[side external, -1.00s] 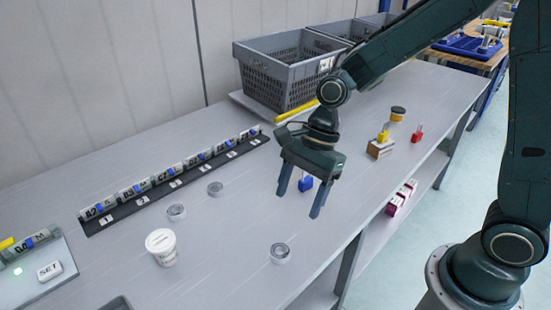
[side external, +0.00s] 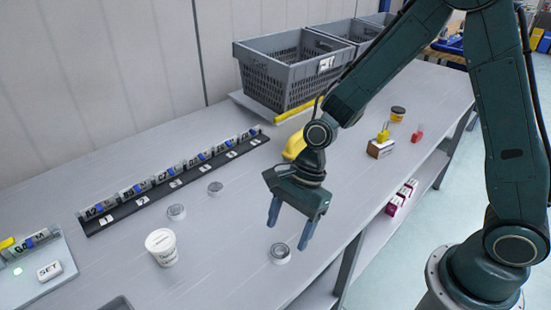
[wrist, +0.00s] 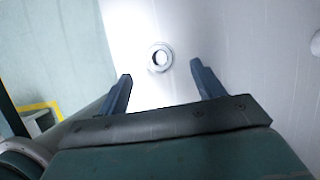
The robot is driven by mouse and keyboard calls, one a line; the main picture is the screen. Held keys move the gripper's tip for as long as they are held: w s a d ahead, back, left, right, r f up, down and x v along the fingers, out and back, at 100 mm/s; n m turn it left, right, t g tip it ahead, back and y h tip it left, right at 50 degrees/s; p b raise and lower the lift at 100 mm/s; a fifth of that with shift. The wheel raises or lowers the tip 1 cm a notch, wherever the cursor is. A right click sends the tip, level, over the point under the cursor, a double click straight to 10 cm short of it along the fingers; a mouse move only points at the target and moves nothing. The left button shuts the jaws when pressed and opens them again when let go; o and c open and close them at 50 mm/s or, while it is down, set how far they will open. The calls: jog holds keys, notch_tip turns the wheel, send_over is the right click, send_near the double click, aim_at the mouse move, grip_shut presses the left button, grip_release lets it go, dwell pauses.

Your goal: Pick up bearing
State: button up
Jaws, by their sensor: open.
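A grey metal ring-shaped bearing (side external: 281,254) lies flat near the front edge of the table. Two similar grey rings, one nearer (side external: 177,212) and one farther back (side external: 215,189), lie to its left. My gripper (side external: 288,234) is open and empty, fingers pointing down, above and close to the front bearing. In the wrist view a bearing (wrist: 160,70) appears between and slightly beyond the fingertips of my gripper (wrist: 161,71). No contact is visible.
A white cup (side external: 162,247) stands left of the front bearing. A dark rack (side external: 150,201) of labelled blocks runs behind the rings. Grey crates (side external: 272,80) stand at the back. A yellow object (side external: 293,147) lies behind my gripper. The table between the cup and front bearing is clear.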

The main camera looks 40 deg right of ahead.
aim_at(281, 250)
jog(key=shift+x, duration=2.2)
jog(key=c, duration=1.1)
jog(key=shift+r, duration=0.15)
notch_tip(281, 250, up, 20)
